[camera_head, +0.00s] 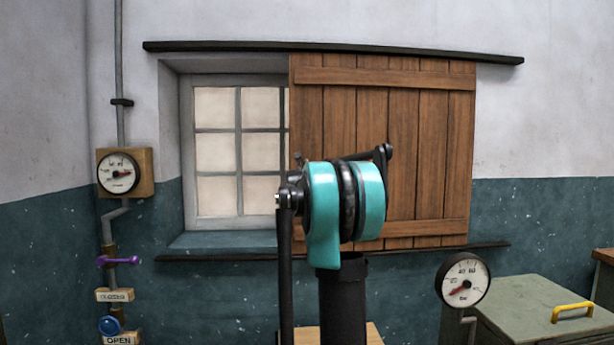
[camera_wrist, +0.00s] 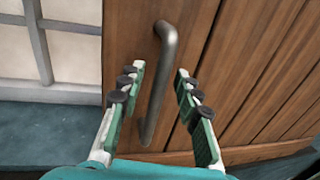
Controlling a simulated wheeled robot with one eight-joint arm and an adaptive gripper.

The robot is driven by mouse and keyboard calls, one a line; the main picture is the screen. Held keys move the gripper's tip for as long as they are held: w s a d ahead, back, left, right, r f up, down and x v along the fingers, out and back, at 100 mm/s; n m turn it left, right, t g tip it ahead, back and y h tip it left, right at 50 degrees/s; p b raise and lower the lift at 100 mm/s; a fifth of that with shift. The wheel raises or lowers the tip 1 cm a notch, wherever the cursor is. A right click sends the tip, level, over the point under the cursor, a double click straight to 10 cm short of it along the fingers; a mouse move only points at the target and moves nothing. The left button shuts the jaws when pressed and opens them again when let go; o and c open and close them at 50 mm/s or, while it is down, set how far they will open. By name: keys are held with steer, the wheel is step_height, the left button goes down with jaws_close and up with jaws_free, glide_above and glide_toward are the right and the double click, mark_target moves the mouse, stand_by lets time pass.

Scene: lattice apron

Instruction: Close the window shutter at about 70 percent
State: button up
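The window shutter (camera_head: 420,150) is a brown plank panel hanging between an upper and a lower dark rail. It stands to the right, over the right part of the window recess, and the paned window (camera_head: 238,140) shows uncovered to its left. In the wrist view a grey vertical bar handle (camera_wrist: 160,85) is fixed near the left edge of the shutter (camera_wrist: 235,60). My gripper (camera_wrist: 162,82) is open, with one finger on each side of the handle. I see gaps between fingers and handle. In the head view my arm hides the handle and gripper.
The upper rail (camera_head: 330,50) and lower rail (camera_head: 200,257) run past the window on both sides. Gauges hang at left (camera_head: 118,172) and lower right (camera_head: 463,280). A purple valve lever (camera_head: 118,262) is on the left pipe. A green-grey chest (camera_head: 540,315) with a yellow handle stands at right.

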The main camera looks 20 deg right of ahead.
steer(key=shift+w+d, duration=0.1)
steer(key=shift+w, duration=0.1)
jaws_close()
stand_by(0.4)
